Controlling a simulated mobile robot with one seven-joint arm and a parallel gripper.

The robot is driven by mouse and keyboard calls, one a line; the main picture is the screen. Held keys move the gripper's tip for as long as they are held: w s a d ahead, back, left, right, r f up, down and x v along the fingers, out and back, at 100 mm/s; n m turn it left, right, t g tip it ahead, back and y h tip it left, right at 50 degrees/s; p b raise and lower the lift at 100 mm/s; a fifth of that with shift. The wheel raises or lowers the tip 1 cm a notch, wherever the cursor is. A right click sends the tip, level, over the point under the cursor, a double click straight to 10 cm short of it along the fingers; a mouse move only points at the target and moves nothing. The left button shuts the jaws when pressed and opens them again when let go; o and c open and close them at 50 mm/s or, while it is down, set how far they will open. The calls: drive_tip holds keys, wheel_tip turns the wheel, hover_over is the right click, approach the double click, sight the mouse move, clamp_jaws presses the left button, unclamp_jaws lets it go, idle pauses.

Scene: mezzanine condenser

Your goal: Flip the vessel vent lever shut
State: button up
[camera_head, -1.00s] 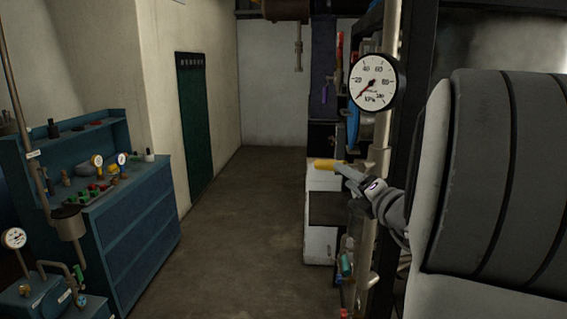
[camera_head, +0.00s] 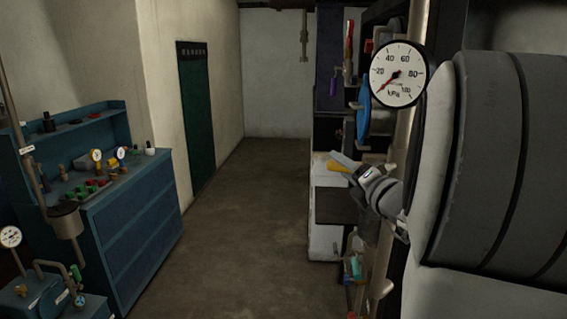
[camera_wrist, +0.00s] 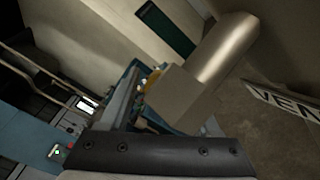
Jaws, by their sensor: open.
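In the head view my gripper (camera_head: 343,162) is at the end of my arm, beside the rack at the right. It is open. In the wrist view a pale label (camera_wrist: 285,105) reads "VEN", cut off by the right edge. A metallic cylinder (camera_wrist: 218,48) with a square block (camera_wrist: 180,98) at its lower end lies close in front of the camera. I cannot tell whether this is the vent lever, or whether anything touches it.
A round kPa gauge (camera_head: 398,74) is on the upright pipe at the right, close to my arm. A blue bench (camera_head: 135,225) with small fittings stands at the left. The floor (camera_head: 245,230) between is clear, with a green door (camera_head: 196,115) beyond.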

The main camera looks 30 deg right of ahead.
drive_tip(key=shift+w, duration=0.1)
clamp_jaws()
idle(0.3)
idle(1.2)
